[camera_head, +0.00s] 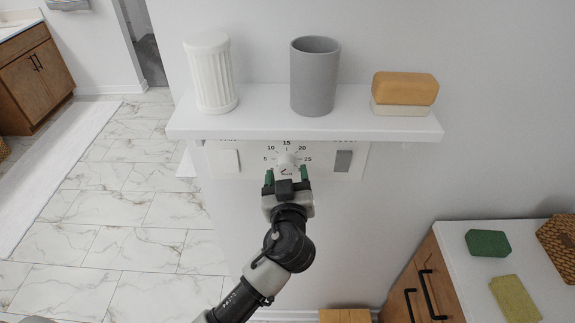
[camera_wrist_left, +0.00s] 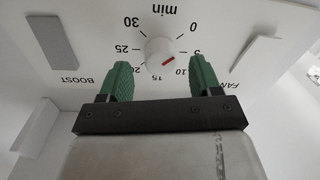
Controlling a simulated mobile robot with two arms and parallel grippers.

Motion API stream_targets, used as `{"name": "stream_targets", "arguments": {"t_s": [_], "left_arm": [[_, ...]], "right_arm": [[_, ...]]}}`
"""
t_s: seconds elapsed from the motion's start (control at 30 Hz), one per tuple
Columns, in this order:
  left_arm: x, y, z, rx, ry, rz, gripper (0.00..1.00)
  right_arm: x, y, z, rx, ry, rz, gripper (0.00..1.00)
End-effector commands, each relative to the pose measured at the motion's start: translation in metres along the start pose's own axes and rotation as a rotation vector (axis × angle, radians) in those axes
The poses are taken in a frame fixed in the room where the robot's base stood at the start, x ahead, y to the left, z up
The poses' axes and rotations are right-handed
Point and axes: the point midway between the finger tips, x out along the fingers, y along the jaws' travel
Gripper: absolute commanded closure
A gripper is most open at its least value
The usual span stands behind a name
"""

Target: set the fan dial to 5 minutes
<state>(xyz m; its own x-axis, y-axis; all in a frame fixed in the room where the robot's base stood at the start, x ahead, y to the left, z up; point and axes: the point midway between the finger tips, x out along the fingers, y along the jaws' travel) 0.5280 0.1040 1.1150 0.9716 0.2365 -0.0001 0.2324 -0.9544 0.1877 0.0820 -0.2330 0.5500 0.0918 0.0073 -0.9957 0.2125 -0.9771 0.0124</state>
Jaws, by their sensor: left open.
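The fan dial (camera_head: 287,161) is a round white knob on a white wall panel under the shelf. In the left wrist view the dial (camera_wrist_left: 158,47) appears upside down, with a red mark on its face. The mark lies on the side of the 5 and 10 numbers; I cannot tell its exact reading. My left gripper (camera_head: 287,175) is open just in front of the dial. Its green fingers (camera_wrist_left: 161,64) stand on either side of the knob with gaps, not touching it. My right gripper is not in view.
A white shelf (camera_head: 190,126) juts out above the panel, holding a ribbed white cup (camera_head: 211,75), a grey cup (camera_head: 314,77) and a tan-and-white block (camera_head: 404,92). A boost switch (camera_head: 343,161) sits right of the dial. A cabinet (camera_head: 450,238) stands at lower right.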

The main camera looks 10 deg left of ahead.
Motion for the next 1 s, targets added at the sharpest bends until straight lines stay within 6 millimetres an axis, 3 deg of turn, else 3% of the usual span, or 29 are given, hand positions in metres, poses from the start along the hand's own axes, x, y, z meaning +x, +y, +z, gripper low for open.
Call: {"name": "stream_targets", "arguments": {"t_s": [0.2, 0.47, 0.77, 1.0], "left_arm": [[0.0147, -0.0006, -0.0003, 0.001, 0.000, -0.001, 0.36], [0.0150, -0.0006, 0.0005, 0.000, 0.000, -0.001, 0.38], [0.0147, -0.0005, 0.0005, 0.000, -0.001, -0.001, 0.84], [0.0146, -0.0006, 0.0012, 0.018, 0.000, -0.001, 0.86]], "right_arm": [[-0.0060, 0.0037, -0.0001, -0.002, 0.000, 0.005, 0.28], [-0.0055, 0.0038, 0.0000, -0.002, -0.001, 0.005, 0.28], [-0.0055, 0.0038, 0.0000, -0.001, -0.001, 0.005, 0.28], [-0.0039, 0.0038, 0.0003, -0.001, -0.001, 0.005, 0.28]]}}
